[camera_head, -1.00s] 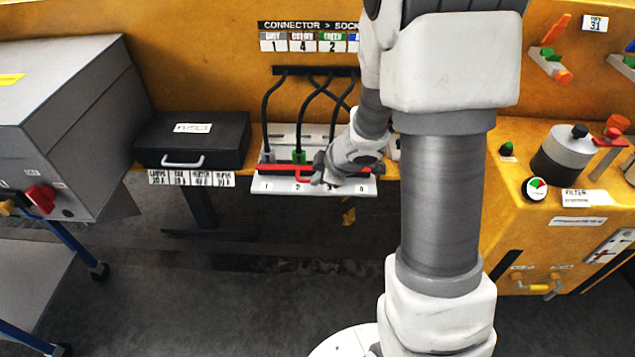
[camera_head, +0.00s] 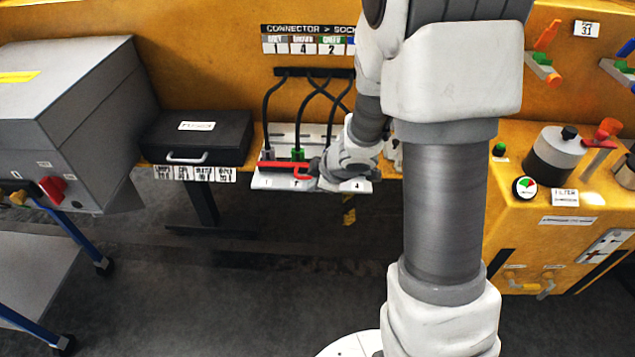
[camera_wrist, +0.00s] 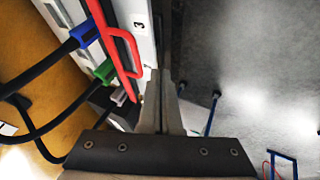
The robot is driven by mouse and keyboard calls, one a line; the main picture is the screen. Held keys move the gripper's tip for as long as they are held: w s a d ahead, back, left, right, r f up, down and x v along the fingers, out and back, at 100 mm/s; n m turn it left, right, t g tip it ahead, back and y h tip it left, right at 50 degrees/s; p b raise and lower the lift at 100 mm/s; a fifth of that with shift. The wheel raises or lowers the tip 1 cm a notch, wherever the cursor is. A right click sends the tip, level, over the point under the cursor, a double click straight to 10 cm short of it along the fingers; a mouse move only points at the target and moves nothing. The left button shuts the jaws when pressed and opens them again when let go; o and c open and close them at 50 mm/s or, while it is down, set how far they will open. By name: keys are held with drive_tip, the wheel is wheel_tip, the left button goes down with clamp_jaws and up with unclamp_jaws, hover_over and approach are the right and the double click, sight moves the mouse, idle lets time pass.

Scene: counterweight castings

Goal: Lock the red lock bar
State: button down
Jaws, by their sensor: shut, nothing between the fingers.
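The red lock bar (camera_head: 283,165) lies along the front of the white socket panel (camera_head: 262,182), with a loop handle. Its right part is hidden behind my arm in the head view. In the wrist view the red lock bar (camera_wrist: 112,45) runs along the panel beside the plugs, its handle loop facing my gripper. My gripper (camera_head: 314,170) is shut and empty close to the handle's right side. In the wrist view my gripper's fingers (camera_wrist: 164,85) are together, just beside the bar; I cannot tell whether they touch it.
A green plug (camera_wrist: 104,72), a blue plug (camera_wrist: 84,38) and a grey plug with black cables sit in the panel beside the bar. A black case (camera_head: 195,140) stands left of the panel. A grey cabinet (camera_head: 70,110) is at far left. Open floor lies in front.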

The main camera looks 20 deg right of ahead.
drive_tip(key=p+v, duration=0.6)
drive_tip(key=v, duration=0.4)
drive_tip(key=shift+r, duration=0.1)
